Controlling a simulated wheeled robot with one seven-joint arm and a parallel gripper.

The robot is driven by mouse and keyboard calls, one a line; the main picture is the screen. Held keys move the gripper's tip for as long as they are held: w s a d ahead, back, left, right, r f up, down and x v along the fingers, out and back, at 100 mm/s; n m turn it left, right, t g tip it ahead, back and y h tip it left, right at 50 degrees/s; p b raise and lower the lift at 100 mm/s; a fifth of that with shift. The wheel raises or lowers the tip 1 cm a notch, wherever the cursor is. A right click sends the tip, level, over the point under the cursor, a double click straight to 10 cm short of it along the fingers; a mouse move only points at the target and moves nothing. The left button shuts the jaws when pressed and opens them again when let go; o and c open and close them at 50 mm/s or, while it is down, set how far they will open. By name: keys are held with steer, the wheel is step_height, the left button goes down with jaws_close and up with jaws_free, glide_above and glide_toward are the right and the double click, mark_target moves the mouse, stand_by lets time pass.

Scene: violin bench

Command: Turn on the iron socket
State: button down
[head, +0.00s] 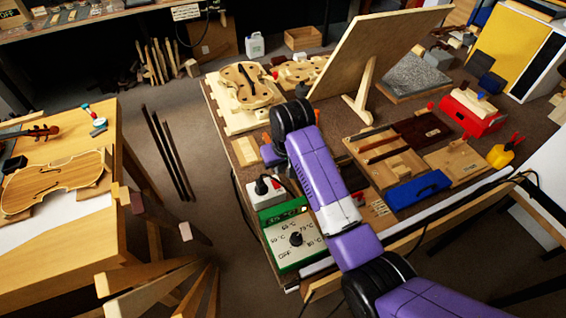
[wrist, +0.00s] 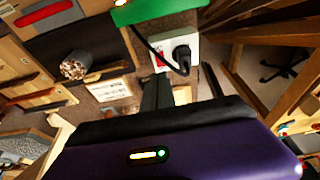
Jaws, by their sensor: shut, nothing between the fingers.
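The iron socket (head: 265,191) is a white box with a red switch and a black plug, at the left front of the bench behind the green dial box. In the wrist view the socket (wrist: 192,50) is at top centre. Its red switch (wrist: 159,58) is on the left side, and the black plug (wrist: 182,58) with its cable is on the right. My gripper (wrist: 157,82) is shut and empty, with its dark fingertips just below the switch in the picture. I cannot tell whether they touch the socket. In the head view my arm hides the fingers.
The green box with a temperature dial (head: 296,239) stands in front of the socket. A blue box (head: 418,190) and wooden trays lie to the right. A violin body (head: 247,86) lies behind. A second table (head: 60,240) stands left across a floor gap.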

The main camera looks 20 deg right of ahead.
steer(key=v, duration=0.2)
steer(key=s+v, duration=0.1)
steer(key=v, duration=0.1)
steer(key=shift+r, duration=0.1)
stand_by(0.4)
steer(key=w+r+t, duration=0.5)
steer(key=w, duration=0.2)
steer(key=s+t+b, duration=0.2)
steer(key=s+t, duration=0.4)
steer(key=s, duration=4.3)
steer(key=shift+r+t, duration=0.3)
steer(key=shift+r, duration=0.05)
